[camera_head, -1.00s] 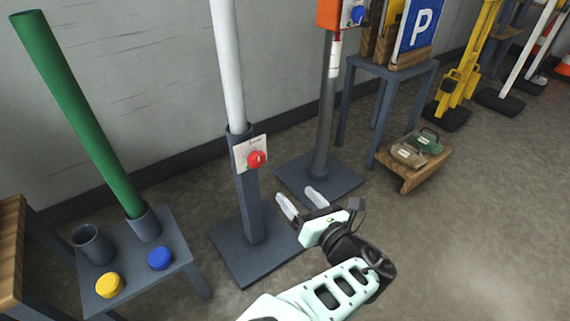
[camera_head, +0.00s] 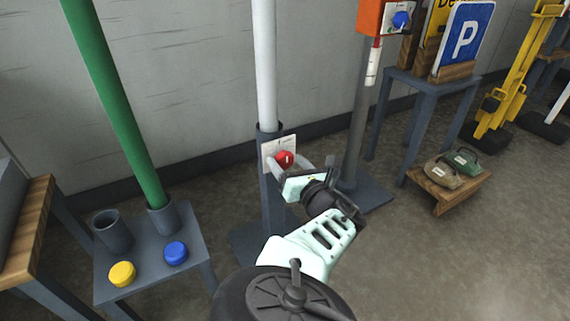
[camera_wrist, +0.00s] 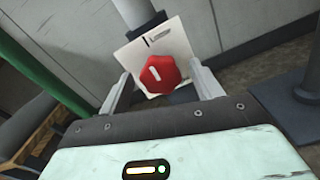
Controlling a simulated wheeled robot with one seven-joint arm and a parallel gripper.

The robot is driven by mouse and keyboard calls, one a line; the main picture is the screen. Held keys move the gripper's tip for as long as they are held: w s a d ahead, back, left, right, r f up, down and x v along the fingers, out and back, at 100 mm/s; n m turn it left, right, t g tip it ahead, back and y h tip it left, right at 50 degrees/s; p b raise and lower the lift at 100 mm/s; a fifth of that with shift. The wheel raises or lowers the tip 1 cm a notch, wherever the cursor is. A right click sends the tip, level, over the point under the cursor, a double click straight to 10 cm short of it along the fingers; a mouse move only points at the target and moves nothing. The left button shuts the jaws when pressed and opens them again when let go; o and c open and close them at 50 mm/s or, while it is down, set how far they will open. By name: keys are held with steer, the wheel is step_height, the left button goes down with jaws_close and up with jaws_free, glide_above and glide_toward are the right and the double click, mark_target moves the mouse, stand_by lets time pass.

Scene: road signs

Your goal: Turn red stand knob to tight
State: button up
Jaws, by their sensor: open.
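The red knob (camera_head: 284,159) sits on a white label plate (camera_head: 268,150) fixed to a grey stand (camera_head: 271,205) that holds a white pole (camera_head: 264,70). In the wrist view the knob (camera_wrist: 160,74) shows a white pointer mark, tilted slightly left of upright. The plate (camera_wrist: 180,38) carries small dark markings that I cannot read. My gripper (camera_head: 301,163) is open in front of the plate. In the wrist view its fingers (camera_wrist: 158,92) stand on either side of the knob, with gaps showing between them and it.
At left, a grey table (camera_head: 150,275) holds a yellow cap (camera_head: 122,273), a blue cap (camera_head: 176,252), an empty cup (camera_head: 112,231) and a green pole (camera_head: 115,100). At right are another stand with an orange box (camera_head: 375,18) and a table with signs (camera_head: 464,42).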

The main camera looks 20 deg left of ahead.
steer(key=shift+x, duration=1.05)
steer(key=c, duration=1)
